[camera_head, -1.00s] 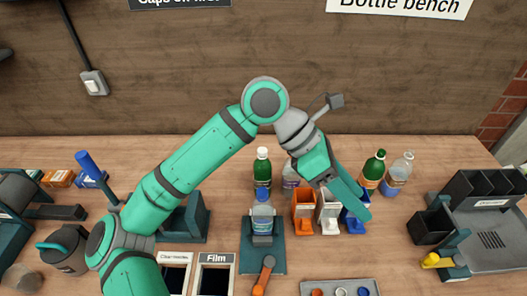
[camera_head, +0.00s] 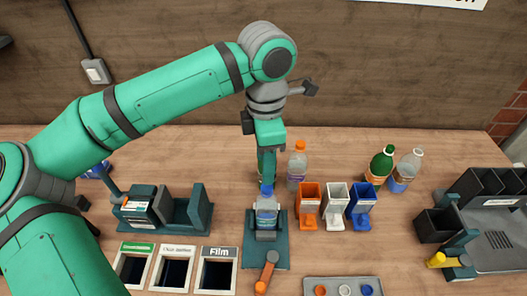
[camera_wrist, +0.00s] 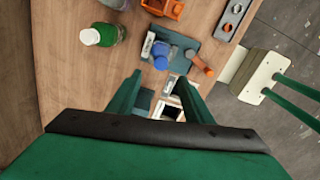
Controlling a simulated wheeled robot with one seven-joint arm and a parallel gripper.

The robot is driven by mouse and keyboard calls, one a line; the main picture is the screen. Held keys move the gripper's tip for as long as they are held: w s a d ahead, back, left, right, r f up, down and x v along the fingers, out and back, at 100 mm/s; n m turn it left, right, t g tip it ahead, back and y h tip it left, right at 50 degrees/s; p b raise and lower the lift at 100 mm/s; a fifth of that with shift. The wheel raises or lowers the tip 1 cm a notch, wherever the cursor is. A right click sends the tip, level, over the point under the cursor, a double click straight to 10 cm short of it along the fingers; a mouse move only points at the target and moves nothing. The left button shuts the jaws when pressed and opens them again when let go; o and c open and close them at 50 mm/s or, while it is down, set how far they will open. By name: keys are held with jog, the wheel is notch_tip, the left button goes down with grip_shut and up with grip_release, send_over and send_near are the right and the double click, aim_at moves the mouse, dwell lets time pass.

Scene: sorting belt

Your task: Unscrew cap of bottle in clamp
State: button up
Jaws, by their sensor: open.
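The bottle (camera_head: 266,214) stands upright in the grey-and-teal clamp (camera_head: 279,250) and has a blue cap (camera_head: 267,190). The clamp's lever has an orange end (camera_head: 261,287). My gripper (camera_head: 268,182) points down just above and behind the cap in the head view, with its fingers partly overlapping. In the wrist view my gripper (camera_wrist: 160,76) is open and empty, its two fingers apart. The blue cap (camera_wrist: 161,62) shows just beyond the gap between the fingertips. I cannot tell the exact height between fingertips and cap.
Orange (camera_head: 308,205), white (camera_head: 334,205) and blue (camera_head: 361,206) bins stand to the right. A cap tray (camera_head: 342,281) lies in front; framed openings, including Film (camera_head: 217,254), lie left.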

aim_at(267, 188)
jog(key=f, duration=0.6)
jog(key=shift+s+d+f, duration=0.1)
jog(key=shift+d+f, duration=0.15)
jog(key=shift+f, duration=0.7)
jog(key=c, duration=1.2)
jog(key=shift+o, duration=0.2)
jog(key=n, duration=0.4)
jog(key=shift+a, duration=0.15)
jog(key=shift+n, duration=0.5)
